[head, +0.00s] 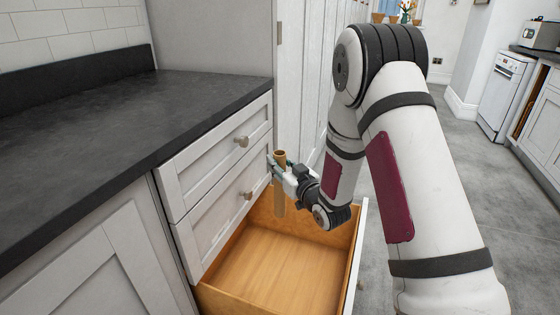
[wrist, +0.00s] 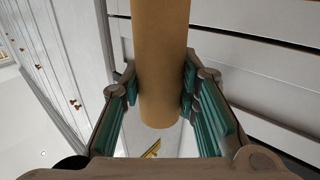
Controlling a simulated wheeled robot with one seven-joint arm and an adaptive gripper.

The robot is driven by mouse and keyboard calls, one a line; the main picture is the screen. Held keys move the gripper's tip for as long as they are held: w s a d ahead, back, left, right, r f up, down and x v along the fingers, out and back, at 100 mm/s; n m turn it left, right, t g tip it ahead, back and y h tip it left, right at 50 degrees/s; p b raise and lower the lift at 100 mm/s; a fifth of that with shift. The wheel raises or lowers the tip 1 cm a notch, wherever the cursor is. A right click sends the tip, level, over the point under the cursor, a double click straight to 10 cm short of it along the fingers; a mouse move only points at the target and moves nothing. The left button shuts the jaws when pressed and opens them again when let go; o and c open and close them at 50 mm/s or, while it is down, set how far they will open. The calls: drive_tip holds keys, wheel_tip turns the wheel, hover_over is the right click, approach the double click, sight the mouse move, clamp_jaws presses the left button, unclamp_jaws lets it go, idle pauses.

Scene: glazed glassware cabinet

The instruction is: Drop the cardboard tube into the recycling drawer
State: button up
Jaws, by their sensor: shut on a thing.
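The brown cardboard tube (head: 280,158) stands roughly upright in my gripper (head: 275,172), above the far end of the open bottom drawer (head: 353,262). In the wrist view the tube (wrist: 162,70) runs from the top edge down between the two green-padded fingers of my gripper (wrist: 160,88), which are shut on it. The drawer is pulled out and its wooden floor looks empty in the part I see. The tube's lower part hangs over the drawer's far end; I cannot tell how far its bottom is from the floor.
Two closed drawers with knobs (head: 242,141) sit just left of the tube. A dark worktop (head: 120,125) lies above them. Tall white panelled doors (head: 303,80) stand behind my gripper. Grey floor (head: 460,150) is open to the right.

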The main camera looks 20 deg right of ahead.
drive_tip(key=y+b, duration=0.1)
drive_tip(key=b, duration=0.7)
hover_over(284, 211)
drive_tip(key=w, duration=0.2)
drive_tip(key=shift+n, duration=0.4)
drive_tip(key=f, duration=0.7)
drive_tip(key=a+f, duration=0.1)
drive_tip(key=f, duration=0.3)
drive_tip(key=shift+s+f, duration=0.1)
drive_tip(key=shift+f, duration=0.05)
drive_tip(key=shift+y, duration=0.3)
drive_tip(key=shift+d+f+b, duration=0.1)
drive_tip(key=shift+f+b, duration=1.3)
drive_tip(key=shift+f, duration=1.6)
drive_tip(key=o, duration=1)
drive_tip(key=shift+s, duration=0.1)
drive_tip(key=v, duration=1.1)
drive_tip(key=shift+s+d+r, duration=0.15)
drive_tip(key=shift+s+r, duration=0.1)
drive_tip(key=shift+s, duration=0.1)
